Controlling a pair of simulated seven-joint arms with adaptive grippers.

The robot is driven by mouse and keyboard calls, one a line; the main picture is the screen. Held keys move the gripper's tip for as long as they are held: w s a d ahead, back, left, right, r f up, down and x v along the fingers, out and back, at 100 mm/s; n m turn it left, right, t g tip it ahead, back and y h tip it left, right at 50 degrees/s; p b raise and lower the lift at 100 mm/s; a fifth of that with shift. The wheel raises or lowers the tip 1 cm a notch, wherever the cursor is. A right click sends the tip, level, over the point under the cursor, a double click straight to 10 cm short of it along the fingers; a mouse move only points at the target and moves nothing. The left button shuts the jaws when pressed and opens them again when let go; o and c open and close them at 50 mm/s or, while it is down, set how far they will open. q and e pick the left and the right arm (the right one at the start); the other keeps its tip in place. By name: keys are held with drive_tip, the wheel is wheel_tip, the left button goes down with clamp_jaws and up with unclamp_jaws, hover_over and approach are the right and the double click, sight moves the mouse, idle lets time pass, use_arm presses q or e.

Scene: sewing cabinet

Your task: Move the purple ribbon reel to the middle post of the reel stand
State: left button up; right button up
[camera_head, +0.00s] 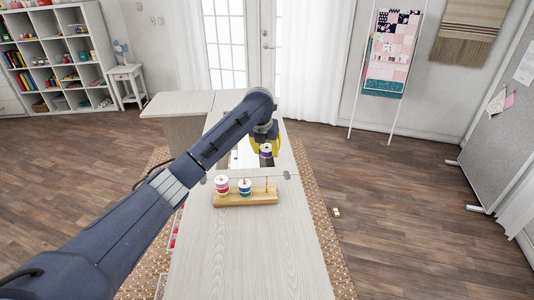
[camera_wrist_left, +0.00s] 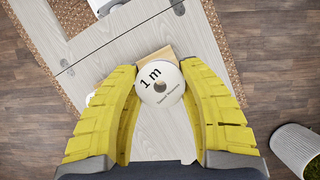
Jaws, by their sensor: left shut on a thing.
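My left gripper (camera_head: 265,146) is shut on the purple ribbon reel (camera_head: 266,152), holding it upright in the air behind the reel stand's right end. In the left wrist view the reel's white top (camera_wrist_left: 160,88), marked "1 m", sits between the yellow fingers of the gripper (camera_wrist_left: 160,80). The wooden reel stand (camera_head: 262,200) lies on the cabinet top; part of it (camera_wrist_left: 157,57) shows beyond the reel. Its left post carries a red and pink reel stack (camera_head: 222,186). The right post (camera_head: 267,184) is bare. My right gripper is out of view.
The pale wooden cabinet top (camera_head: 245,250) is clear in front of the stand. A hinged seam crosses it just behind the stand, with a white object partly hidden beyond. A small item (camera_head: 336,212) lies on the floor to the right.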

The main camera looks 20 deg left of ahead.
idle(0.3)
use_arm(q)
drive_tip(key=s+a+f, duration=0.1)
drive_tip(key=a, duration=0.1)
drive_tip(key=s+a+f, duration=0.1)
drive_tip(key=a, duration=0.2)
drive_tip(key=s+a+f, duration=0.1)
drive_tip(key=a, duration=0.2)
drive_tip(key=shift+s+a+f, duration=0.15)
drive_tip(key=shift+a+f, duration=0.05)
drive_tip(key=shift+f, duration=0.15)
drive_tip(key=shift+f+g, duration=0.25)
drive_tip(key=shift+g, duration=0.05)
drive_tip(key=shift+f, duration=2.05)
drive_tip(key=shift+f, duration=2.25)
